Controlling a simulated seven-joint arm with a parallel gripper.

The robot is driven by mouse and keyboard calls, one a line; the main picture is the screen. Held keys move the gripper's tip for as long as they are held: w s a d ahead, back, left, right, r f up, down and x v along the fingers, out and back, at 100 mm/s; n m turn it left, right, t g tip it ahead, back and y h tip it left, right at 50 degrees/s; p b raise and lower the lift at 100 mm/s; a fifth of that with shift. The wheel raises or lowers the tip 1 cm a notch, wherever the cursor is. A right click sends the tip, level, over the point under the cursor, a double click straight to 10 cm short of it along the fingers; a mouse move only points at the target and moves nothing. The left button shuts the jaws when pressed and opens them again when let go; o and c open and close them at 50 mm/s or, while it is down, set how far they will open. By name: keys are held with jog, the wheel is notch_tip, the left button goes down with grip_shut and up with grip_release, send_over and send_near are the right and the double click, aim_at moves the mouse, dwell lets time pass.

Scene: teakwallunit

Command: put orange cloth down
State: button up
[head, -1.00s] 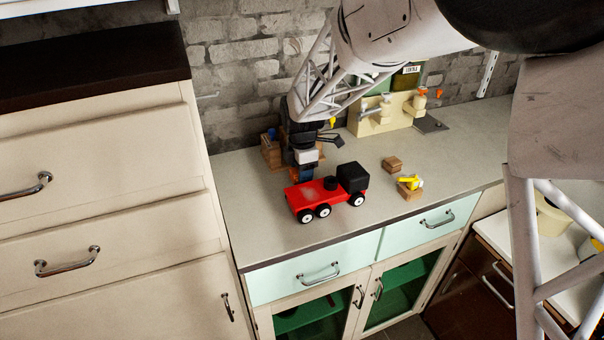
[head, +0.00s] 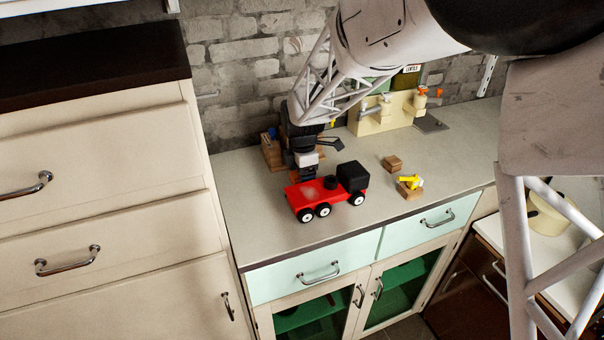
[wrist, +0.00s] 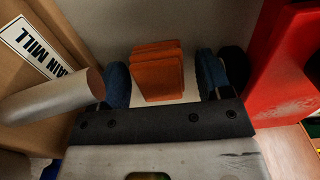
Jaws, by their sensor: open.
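The orange cloth (wrist: 158,72) is a folded stack of layers. It sits between the blue fingertips of my gripper (wrist: 165,78) in the wrist view, with a gap on the right side and a smaller one on the left. The jaws are open, and the cloth appears to rest on the grey countertop. In the head view my gripper (head: 301,172) points down at the back left of the countertop (head: 250,215), behind the red toy truck. The cloth is mostly hidden there by the gripper and truck.
The red toy truck (head: 318,196) stands close in front of my gripper. A brown box with lettering (wrist: 38,75) is close on the left in the wrist view. Wooden blocks (head: 393,162) and a yellow item (head: 410,182) lie to the right. The countertop's front left is clear.

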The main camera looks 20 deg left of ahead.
jog(key=shift+r, duration=0.15)
notch_tip(320, 180, up, 12)
dwell(0.7)
dwell(0.8)
